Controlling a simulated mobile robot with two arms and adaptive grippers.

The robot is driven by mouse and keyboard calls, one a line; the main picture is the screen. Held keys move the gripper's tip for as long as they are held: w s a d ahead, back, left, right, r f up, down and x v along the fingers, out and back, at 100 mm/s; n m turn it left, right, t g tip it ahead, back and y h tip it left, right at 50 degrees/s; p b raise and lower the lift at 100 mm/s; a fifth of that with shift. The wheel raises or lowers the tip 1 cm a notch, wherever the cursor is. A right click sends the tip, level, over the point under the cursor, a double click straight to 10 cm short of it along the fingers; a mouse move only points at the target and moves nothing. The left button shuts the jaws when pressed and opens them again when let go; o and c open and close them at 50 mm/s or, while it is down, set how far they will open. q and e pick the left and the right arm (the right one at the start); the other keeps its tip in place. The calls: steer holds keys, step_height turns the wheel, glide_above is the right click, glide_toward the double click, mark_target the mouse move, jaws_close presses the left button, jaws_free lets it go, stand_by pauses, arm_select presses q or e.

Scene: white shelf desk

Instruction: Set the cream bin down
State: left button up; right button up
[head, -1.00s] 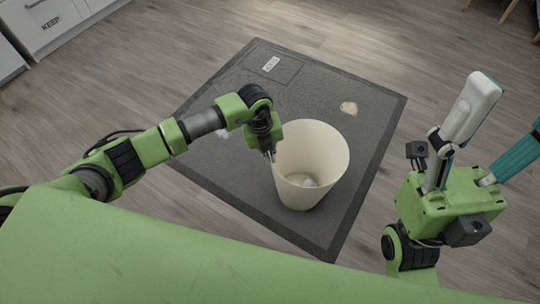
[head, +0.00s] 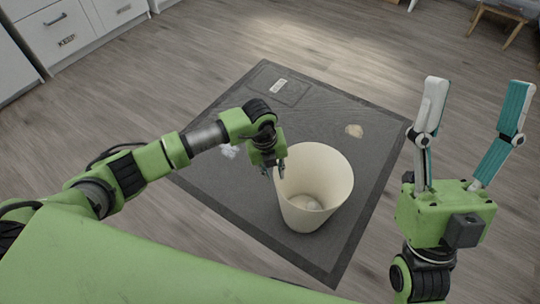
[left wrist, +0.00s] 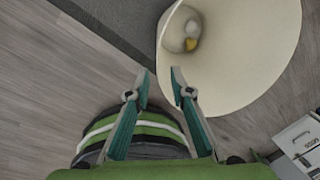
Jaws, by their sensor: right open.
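In the left wrist view the bin (left wrist: 245,60) shows a whitish item and a yellow item inside. My left gripper (head: 272,172) is at the bin's left rim. In the left wrist view its fingertips (left wrist: 159,74) are apart, one over the bin's wall and the other outside it; contact is hard to tell. My right gripper (head: 477,85) is open and empty, pointing up, right of the mat.
White drawers (head: 65,35) stand at far left, a chair (head: 500,15) at far right. Wooden floor around is clear.

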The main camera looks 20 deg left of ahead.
arm_select(q)
step_height(320, 180, up, 9)
steer(key=a+p, duration=0.1)
steer(key=p, duration=0.2)
steer(key=shift+s+f, duration=0.15)
steer(key=shift+s, duration=0.15)
arm_select(e)
steer(key=w+a+f+g+h, duration=0.1)
steer(key=w+f+g+h, duration=0.2)
steer(key=w+f+g, duration=0.5)
steer(key=shift+w+f+g, duration=0.4)
steer(key=shift+w+f, duration=0.75)
steer(key=shift+f, duration=1.4)
arm_select(q)
steer(key=shift+a, duration=0.1)
